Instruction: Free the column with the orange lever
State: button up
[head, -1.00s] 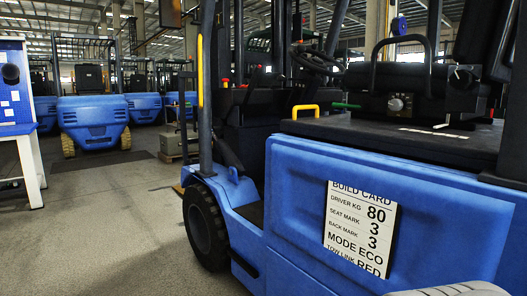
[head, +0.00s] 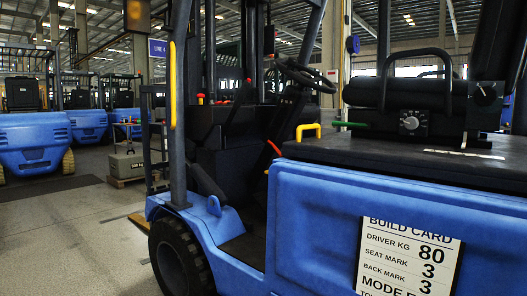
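A blue forklift stands close in front of me. Its steering wheel (head: 306,76) sits on a dark steering column (head: 287,112) in the open cab. My gripper is not in view.
A yellow handle (head: 308,130), a green lever (head: 350,124) and a seat with a dial (head: 410,122) are on the forklift. A build card (head: 410,256) is on its blue side panel (head: 315,215). Other forklifts (head: 35,140) stand at left.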

aim_at(266, 139)
jog(key=i+j+z, duration=0.15)
jog(key=i+j, duration=0.15)
jog(key=i+j+z, duration=0.15)
jog(key=i+j, duration=0.2)
jog(key=i+j+z, duration=0.15)
jog(key=i+j, duration=0.15)
jog(key=i+j+z, duration=0.15)
jog(key=j, duration=0.3)
jog(key=i+j+z, duration=0.15)
jog(key=i+j, duration=0.2)
jog(key=i+j+z, duration=0.15)
jog(key=j, duration=0.4)
jog(key=i, duration=0.1)
